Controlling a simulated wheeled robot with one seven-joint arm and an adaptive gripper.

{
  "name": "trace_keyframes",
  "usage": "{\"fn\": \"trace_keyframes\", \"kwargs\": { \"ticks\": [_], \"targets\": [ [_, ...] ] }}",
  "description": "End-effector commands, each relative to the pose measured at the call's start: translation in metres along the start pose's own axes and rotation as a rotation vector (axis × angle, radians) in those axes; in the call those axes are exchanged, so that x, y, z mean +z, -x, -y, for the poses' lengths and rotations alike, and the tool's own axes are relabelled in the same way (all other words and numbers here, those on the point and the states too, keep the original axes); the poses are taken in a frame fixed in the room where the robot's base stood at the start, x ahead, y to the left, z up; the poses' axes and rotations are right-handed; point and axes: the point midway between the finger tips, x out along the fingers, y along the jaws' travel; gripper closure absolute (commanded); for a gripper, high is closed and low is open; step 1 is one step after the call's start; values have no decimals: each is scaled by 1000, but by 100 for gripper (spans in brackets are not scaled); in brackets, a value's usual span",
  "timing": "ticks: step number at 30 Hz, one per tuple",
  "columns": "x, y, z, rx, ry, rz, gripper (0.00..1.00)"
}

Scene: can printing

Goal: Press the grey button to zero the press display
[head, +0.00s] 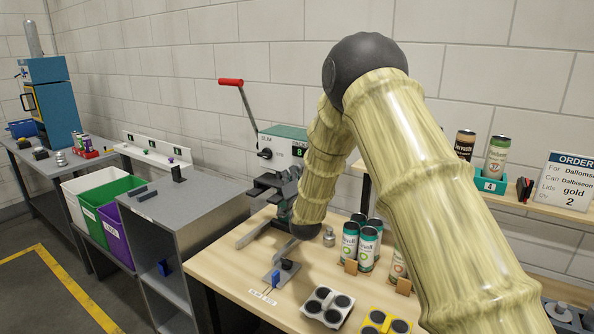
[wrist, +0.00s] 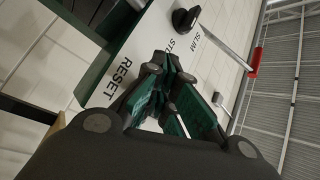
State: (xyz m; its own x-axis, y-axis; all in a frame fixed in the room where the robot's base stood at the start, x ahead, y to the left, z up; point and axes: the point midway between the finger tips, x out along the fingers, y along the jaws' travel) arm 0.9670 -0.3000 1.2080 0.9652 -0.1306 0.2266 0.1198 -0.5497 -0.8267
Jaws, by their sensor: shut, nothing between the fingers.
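The press (head: 283,132) has a green top and a pale front. Its small display (head: 299,153) shows a green digit that looks like 8. In the wrist view the pale press face (wrist: 150,45) fills the upper middle, tilted, with a printed RESET label (wrist: 119,80). My gripper (wrist: 172,68) is shut and empty, its fingers pointing at the press face near that label. I cannot make out the grey button; it may be behind my fingers. In the head view my arm covers the right part of the press, and the fingertips cannot be told apart there. Contact cannot be judged.
The press's red-handled lever (head: 231,82) sticks up left; its red grip also shows in the wrist view (wrist: 257,62). Several green-white cans (head: 368,247) stand on the wooden table right of the press. A white tray (head: 327,308) and yellow tray (head: 385,322) lie in front.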

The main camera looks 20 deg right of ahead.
Motion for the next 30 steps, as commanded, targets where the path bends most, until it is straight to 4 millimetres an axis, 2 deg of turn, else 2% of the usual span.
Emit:
{"fn": "trace_keyframes", "kwargs": {
  "ticks": [30],
  "targets": [
    [-5, -6, -5, 1, 0, 0, 100]
  ]
}}
